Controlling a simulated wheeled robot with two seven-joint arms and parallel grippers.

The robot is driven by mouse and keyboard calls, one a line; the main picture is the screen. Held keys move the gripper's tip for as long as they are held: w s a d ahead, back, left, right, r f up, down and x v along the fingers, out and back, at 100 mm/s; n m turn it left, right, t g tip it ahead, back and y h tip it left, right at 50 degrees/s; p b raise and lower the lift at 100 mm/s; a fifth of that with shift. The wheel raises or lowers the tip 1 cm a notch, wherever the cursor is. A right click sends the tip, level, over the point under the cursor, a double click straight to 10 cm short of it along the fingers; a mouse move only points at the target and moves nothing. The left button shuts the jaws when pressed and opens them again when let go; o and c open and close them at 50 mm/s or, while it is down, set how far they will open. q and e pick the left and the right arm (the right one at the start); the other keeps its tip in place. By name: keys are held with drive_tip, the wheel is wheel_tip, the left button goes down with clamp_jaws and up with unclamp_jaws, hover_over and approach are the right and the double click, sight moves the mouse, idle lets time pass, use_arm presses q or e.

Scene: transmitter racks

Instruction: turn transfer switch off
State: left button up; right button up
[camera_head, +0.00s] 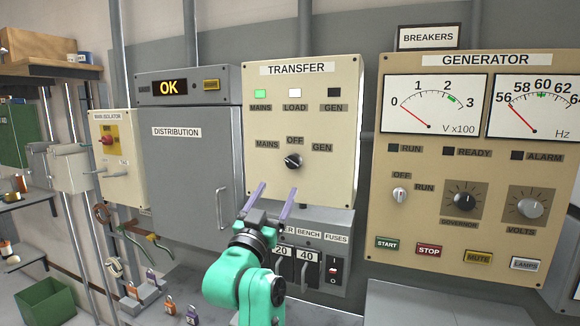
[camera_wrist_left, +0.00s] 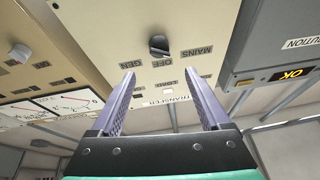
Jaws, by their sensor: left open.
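The transfer switch (camera_head: 293,161) is a black rotary knob on the cream TRANSFER panel (camera_head: 340,90), with the labels MAINS, OFF and GEN around it. I cannot clearly tell which label its pointer faces. The MAINS lamp (camera_head: 260,94) is lit green. My left gripper (camera_head: 274,191) is open and empty, below and in front of the knob, its two purple fingers pointing up toward the panel. In the left wrist view, which is upside down, the knob (camera_wrist_left: 159,46) shows beyond the open fingertips (camera_wrist_left: 158,76), apart from them. My right gripper is not in view.
The grey DISTRIBUTION cabinet (camera_head: 185,175), with a projecting handle, stands left of the panel. The GENERATOR panel (camera_head: 440,225) with knobs and gauges is to the right. A fuse box (camera_head: 335,235) sits directly below, close to my left arm. Padlocks (camera_head: 170,305) stand at lower left.

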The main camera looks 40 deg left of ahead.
sight(291, 165)
use_arm(q)
drive_tip(key=p+x, duration=0.4)
drive_tip(key=x, duration=0.6)
drive_tip(key=shift+w+a+r, duration=0.1)
drive_tip(key=shift+w+r, duration=0.05)
drive_tip(key=shift+r, duration=0.05)
drive_tip(key=shift+w+a, duration=0.1)
drive_tip(key=shift+w, duration=0.25)
drive_tip(key=shift+f, duration=0.1)
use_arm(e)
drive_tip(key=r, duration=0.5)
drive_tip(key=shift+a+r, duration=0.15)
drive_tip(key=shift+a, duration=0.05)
use_arm(q)
drive_tip(key=shift+c, duration=0.3)
